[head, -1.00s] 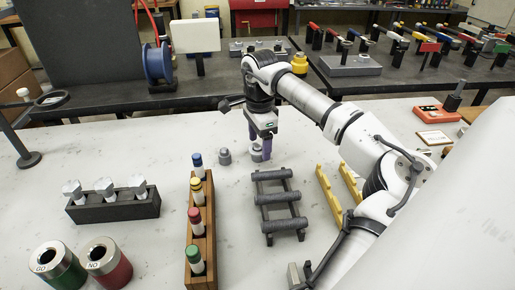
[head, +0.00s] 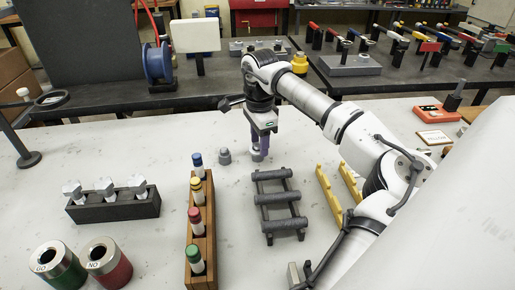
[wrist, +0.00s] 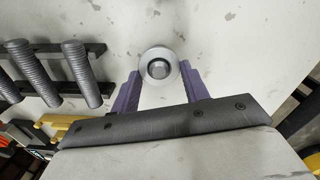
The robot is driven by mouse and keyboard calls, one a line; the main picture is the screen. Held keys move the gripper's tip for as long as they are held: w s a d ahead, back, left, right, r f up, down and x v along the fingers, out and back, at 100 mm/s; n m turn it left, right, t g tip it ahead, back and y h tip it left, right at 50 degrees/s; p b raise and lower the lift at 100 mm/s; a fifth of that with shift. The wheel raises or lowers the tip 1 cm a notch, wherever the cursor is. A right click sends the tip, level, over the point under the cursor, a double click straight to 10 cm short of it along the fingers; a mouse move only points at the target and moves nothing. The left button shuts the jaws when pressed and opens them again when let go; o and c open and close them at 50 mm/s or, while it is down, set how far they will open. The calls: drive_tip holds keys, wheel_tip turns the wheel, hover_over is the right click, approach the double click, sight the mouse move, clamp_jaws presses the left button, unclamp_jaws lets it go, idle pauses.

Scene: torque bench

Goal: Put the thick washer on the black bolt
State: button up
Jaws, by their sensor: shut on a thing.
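My gripper (head: 259,146) points down low over the white table, a little beyond the dark rack. In the wrist view its two purple fingers (wrist: 158,80) are shut on a pale, thick round ring, which looks like the washer (wrist: 147,54). A grey round core (wrist: 159,70) shows in the ring's middle; I cannot tell whether it is a separate post. In the head view a grey cylindrical piece (head: 256,156) shows at the fingers. A short grey stepped post (head: 225,156) stands just left of the gripper, apart from it. I cannot make out which piece is the black bolt.
A dark rack with threaded rods (head: 281,212) lies in front of the gripper. A wooden block (head: 205,245) holds several colour-capped pieces. A black block (head: 115,208) holds pale hex-headed bolts. Green (head: 57,272) and red (head: 110,268) gauge rings stand front left. A yellow rack (head: 328,198) lies right.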

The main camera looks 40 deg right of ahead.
drive_tip(key=shift+r+p, duration=1.6)
drive_tip(key=shift+r, duration=0.85)
